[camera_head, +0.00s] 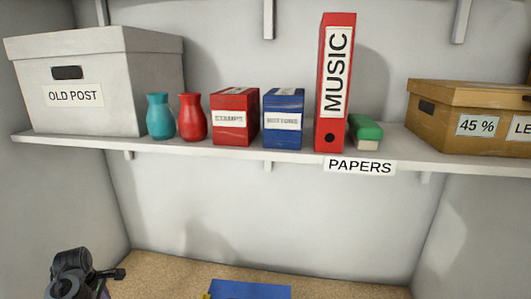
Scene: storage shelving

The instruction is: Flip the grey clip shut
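I cannot make out a grey clip in this view. A blue flat-topped object (248,290) shows at the bottom edge, cut off by the frame, with a small yellow bit at its left end. A dark grey jointed part, which looks like part of my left arm, shows at the lower left. No gripper fingers can be made out on it. My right gripper is out of view.
A white shelf (60,143) holds an OLD POST box (90,75), teal (160,116) and red (192,117) vases, red (236,100) and blue (283,103) boxes, a MUSIC binder (333,125), a green-topped object (366,132) and a brown box (470,95). Below lies a speckled tan surface (170,268).

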